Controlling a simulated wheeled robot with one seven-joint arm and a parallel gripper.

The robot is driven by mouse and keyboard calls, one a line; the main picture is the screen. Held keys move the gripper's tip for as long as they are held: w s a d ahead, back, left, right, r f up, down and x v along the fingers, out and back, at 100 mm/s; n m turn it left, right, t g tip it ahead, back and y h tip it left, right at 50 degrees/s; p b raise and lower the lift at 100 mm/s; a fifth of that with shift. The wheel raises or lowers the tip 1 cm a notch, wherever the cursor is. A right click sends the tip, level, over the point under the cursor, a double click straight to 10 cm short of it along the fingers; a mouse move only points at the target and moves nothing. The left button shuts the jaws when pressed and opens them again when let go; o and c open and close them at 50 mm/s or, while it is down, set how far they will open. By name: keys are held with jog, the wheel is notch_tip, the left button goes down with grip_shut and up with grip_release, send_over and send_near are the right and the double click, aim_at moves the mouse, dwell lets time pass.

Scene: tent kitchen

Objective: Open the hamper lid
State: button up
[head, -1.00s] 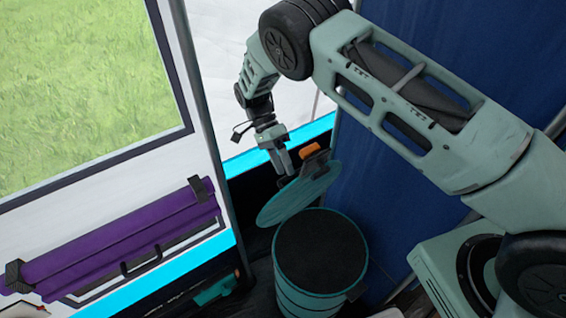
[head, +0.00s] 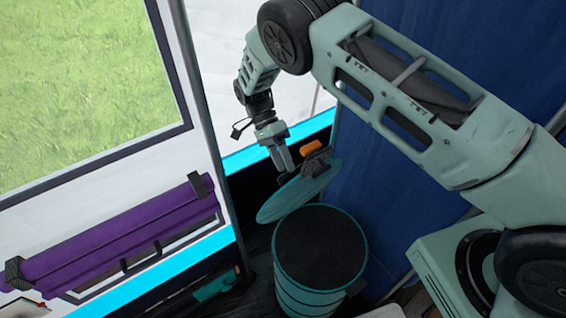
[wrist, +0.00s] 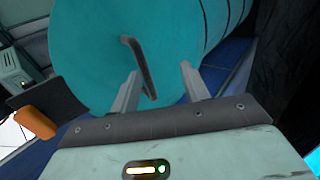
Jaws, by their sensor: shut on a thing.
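The hamper (head: 322,290) is a round teal bin with dark contents or a dark inside, standing on the floor. Its teal lid (head: 285,203) is raised and tilted steeply above the opening, with the low edge toward the left. My gripper (head: 285,168) is at the upper face of the lid. In the wrist view, the lid (wrist: 90,50) fills the upper middle, and its dark bar handle (wrist: 141,68) stands between my gripper's two fingers (wrist: 158,90). The gripper is shut on this handle. The fingers' exact contact with it is hard to see.
An orange and dark piece (head: 312,149) sits at the lid's upper edge. A blue curtain (head: 375,200) is close on the right. A purple rolled cover (head: 115,235) hangs on the tent wall at left.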

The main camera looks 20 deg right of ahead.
notch_tip(320, 180, up, 9)
jog(key=shift+p, duration=0.3)
jog(key=shift+r, duration=0.1)
